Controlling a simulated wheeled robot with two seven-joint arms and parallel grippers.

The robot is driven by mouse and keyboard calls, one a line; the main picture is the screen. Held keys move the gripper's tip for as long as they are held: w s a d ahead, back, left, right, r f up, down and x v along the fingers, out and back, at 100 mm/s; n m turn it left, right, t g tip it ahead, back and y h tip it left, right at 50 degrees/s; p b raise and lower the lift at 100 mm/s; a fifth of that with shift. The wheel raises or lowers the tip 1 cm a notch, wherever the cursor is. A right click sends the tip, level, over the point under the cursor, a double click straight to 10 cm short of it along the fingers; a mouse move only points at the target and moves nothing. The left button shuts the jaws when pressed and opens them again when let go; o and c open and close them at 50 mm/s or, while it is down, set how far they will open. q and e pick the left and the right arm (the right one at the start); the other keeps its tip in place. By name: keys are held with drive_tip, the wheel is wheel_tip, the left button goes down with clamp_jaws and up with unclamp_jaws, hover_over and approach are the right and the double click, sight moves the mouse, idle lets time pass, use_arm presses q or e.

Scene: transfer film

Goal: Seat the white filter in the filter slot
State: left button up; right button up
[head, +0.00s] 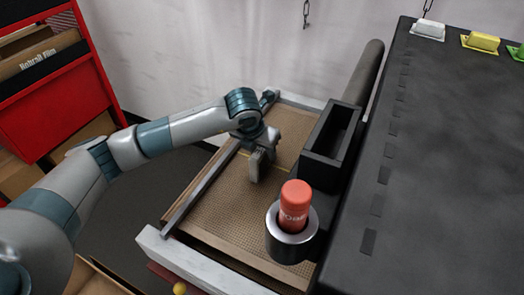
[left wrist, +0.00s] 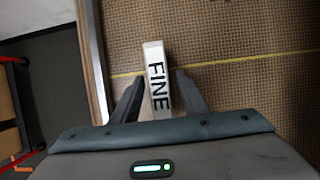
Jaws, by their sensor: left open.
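A white block marked FINE (left wrist: 156,85), which looks like the white filter, stands between the fingers of my left gripper (left wrist: 158,85) in the left wrist view, over a brown mesh surface. The fingers are open, with a small gap on each side of the block. In the head view my left gripper (head: 258,172) points down over the mesh tray, and its fingers hide most or all of the block. I cannot tell which part is the filter slot. My right gripper is not in view.
A black open-topped box (head: 331,145) and a metal cup holder with a red bottle (head: 295,205) border the mesh tray (head: 215,215) on the right. A black table (head: 440,160) carries white (head: 428,29), yellow (head: 481,41) and green pieces. A red shelf (head: 45,110) stands left.

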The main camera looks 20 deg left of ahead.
use_arm(q)
drive_tip(key=shift+r, duration=0.15)
drive_tip(key=shift+r, duration=0.1)
drive_tip(key=b+v, duration=0.4)
drive_tip(key=v, duration=0.6)
drive_tip(key=shift+r, duration=0.15)
drive_tip(key=shift+v, duration=0.75)
